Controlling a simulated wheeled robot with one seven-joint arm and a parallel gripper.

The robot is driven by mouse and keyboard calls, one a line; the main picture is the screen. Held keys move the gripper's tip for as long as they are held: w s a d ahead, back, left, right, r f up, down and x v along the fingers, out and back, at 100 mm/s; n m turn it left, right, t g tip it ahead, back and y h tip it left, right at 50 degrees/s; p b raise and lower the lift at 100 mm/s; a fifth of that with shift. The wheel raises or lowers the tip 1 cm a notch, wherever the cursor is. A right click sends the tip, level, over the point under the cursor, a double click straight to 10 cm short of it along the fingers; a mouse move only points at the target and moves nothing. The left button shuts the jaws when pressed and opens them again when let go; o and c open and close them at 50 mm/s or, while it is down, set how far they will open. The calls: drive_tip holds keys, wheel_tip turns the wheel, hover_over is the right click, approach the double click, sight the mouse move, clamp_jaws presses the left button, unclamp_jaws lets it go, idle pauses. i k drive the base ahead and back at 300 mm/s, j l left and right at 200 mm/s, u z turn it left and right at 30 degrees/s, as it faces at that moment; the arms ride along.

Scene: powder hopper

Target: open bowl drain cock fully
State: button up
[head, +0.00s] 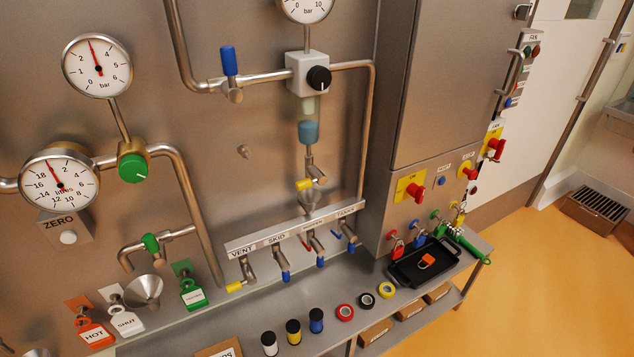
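A filter bowl (308,132) with blue lower part hangs under a white block with a black knob on the back panel. Below it, a small metal drain cock with a yellow lever (304,184) sits on the vertical pipe. The lever points left, roughly across the pipe. My gripper is not in view.
A labelled manifold with several small cocks (290,228) runs below the funnel. A blue-handled valve (229,62) is at upper left. Bottles, tape rolls and a black tray (408,268) stand on the shelf. A grey cabinet (432,90) projects at right.

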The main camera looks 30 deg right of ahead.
sight(318, 176)
drive_tip(key=i+l, duration=0.15)
drive_tip(key=l, duration=0.3)
drive_tip(key=i+l, duration=0.1)
drive_tip(key=l, duration=0.35)
drive_tip(key=i+l, duration=0.15)
drive_tip(key=l, duration=0.25)
drive_tip(key=i+l, duration=0.1)
drive_tip(key=l, duration=0.35)
drive_tip(key=u, duration=0.05)
